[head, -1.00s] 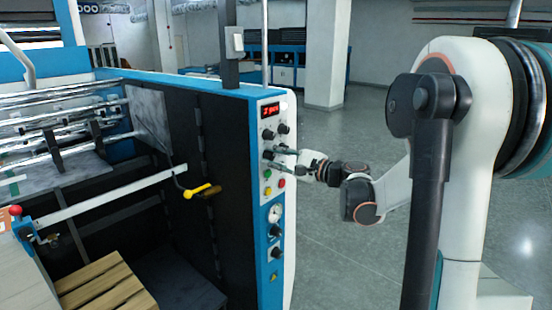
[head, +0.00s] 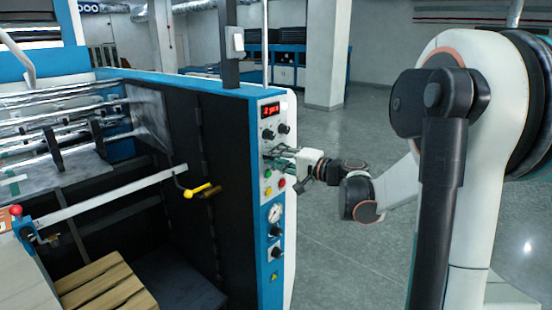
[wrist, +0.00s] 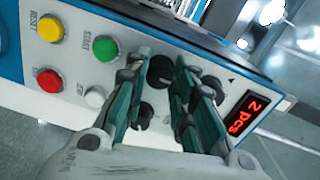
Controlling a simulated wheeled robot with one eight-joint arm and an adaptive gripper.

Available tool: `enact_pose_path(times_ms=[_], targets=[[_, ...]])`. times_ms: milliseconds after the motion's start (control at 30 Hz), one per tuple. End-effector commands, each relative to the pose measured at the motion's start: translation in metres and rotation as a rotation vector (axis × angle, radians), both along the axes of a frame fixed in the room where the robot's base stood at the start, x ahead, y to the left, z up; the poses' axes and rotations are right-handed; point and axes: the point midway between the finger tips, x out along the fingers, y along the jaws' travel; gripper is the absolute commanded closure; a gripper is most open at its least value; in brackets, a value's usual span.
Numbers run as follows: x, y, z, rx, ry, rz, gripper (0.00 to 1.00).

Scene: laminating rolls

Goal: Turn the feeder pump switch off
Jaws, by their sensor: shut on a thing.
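The control panel (head: 270,185) is on the end of the blue machine. In the wrist view, a black rotary knob (wrist: 160,70) sits between the fingertips of my gripper (wrist: 162,66). The two green-grey fingers stand on either side of it, and my gripper is shut on it. I cannot read a label that names it as the feeder pump switch, and its pointer position is not clear. In the head view, my gripper (head: 284,155) reaches the panel from the right, below the upper knobs, and hides the held knob.
Another black knob (wrist: 146,115) is close beside the fingers. Yellow (wrist: 50,29), green (wrist: 106,48), red (wrist: 50,80) and white (wrist: 95,97) buttons are nearby. A lit red display (wrist: 242,115) is at the right. Open floor (head: 335,250) lies right of the machine.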

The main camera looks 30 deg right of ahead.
Motion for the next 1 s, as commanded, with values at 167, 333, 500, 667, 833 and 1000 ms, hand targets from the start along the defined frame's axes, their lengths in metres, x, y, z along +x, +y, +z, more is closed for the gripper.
enact_pose_path(times_ms=[167, 333, 500, 667, 833, 1000], targets=[[-0.0004, 0.0006, -0.0007, -0.019, -0.006, 0.001, 1.00], [-0.0004, 0.0007, -0.0008, -0.022, -0.006, 0.001, 1.00], [-0.0006, 0.0007, -0.0009, -0.022, -0.006, 0.001, 1.00], [-0.0004, 0.0006, -0.0008, -0.021, -0.006, 0.001, 0.56], [-0.0003, 0.0003, -0.0006, -0.020, -0.006, 0.000, 0.56], [-0.0026, -0.0011, -0.0002, -0.020, -0.006, -0.001, 0.56]])
